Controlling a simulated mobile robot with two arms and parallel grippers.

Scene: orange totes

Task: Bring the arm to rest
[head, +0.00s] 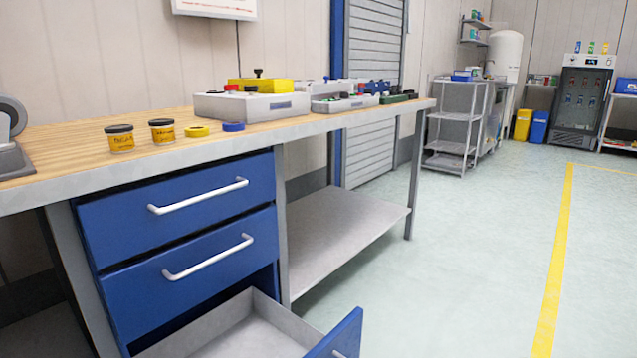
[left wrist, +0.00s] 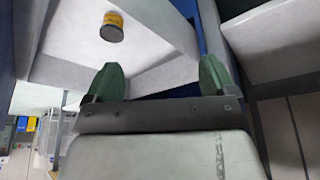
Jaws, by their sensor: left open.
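My left gripper (left wrist: 160,80) shows only in the left wrist view. Its two green fingertips stand wide apart with nothing between them. Beyond them is a pale grey tray-like space, which looks like the inside of the open bottom drawer (head: 240,328). A yellow jar with a dark end (left wrist: 113,27) is in that space, past the fingertips and apart from them. In the head view, no arm shows, and the visible part of the drawer floor is bare. My right gripper is in neither view.
The wooden workbench (head: 60,140) holds two yellow jars (head: 121,138) (head: 162,131), a yellow lid (head: 196,131), a blue lid (head: 233,127) and grey trays (head: 250,106). Two blue drawers (head: 180,205) above the open one are shut. The floor to the right (head: 470,260) is clear.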

